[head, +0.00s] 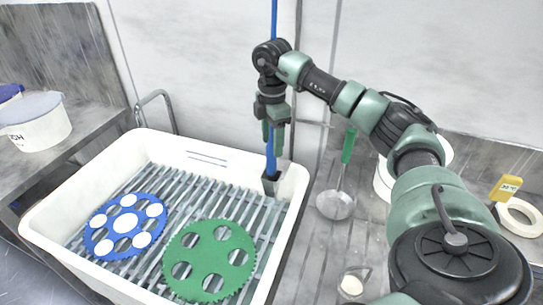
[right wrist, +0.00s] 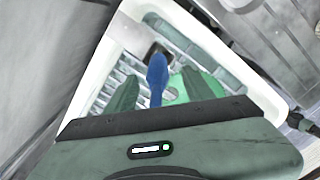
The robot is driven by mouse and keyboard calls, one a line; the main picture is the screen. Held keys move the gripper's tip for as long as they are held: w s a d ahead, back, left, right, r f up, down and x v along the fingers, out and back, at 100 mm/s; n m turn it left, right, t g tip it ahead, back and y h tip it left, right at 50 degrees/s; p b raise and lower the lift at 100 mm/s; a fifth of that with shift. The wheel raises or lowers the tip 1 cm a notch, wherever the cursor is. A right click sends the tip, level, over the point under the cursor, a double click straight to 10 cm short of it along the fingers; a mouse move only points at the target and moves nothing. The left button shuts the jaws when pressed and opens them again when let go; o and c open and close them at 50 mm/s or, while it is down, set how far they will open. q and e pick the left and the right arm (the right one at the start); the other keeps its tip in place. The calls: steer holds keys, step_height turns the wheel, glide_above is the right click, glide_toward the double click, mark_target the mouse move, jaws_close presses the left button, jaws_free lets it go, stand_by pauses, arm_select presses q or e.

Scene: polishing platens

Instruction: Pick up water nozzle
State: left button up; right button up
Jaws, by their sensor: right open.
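The water nozzle is a blue hose and tube (head: 271,160) that hangs from above, with a dark grey end (head: 270,184) at the basin's back right corner. My right gripper (head: 273,150) points down at the blue tube, its green fingers open. In the right wrist view the blue tube (right wrist: 157,75) stands between the two spread fingers (right wrist: 157,95), with room visible on both sides. Whether a finger touches it I cannot tell. My left gripper is not in view.
The white basin (head: 180,142) has a slatted rack holding a blue holed disc (head: 125,224) and a green toothed disc (head: 208,240). A green-handled ladle (head: 337,205) lies right of it. A white tub (head: 38,125) stands left, a tape roll (head: 521,217) right.

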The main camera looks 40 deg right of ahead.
mark_target(271, 170)
step_height(271, 170, down, 3)
steer(key=shift+w+r, duration=0.15)
steer(key=shift+d+f, duration=0.1)
steer(key=shift+f, duration=0.45)
jaws_close()
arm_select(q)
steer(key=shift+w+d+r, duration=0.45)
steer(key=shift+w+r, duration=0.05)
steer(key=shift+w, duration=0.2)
arm_select(e)
steer(key=shift+r, duration=0.2)
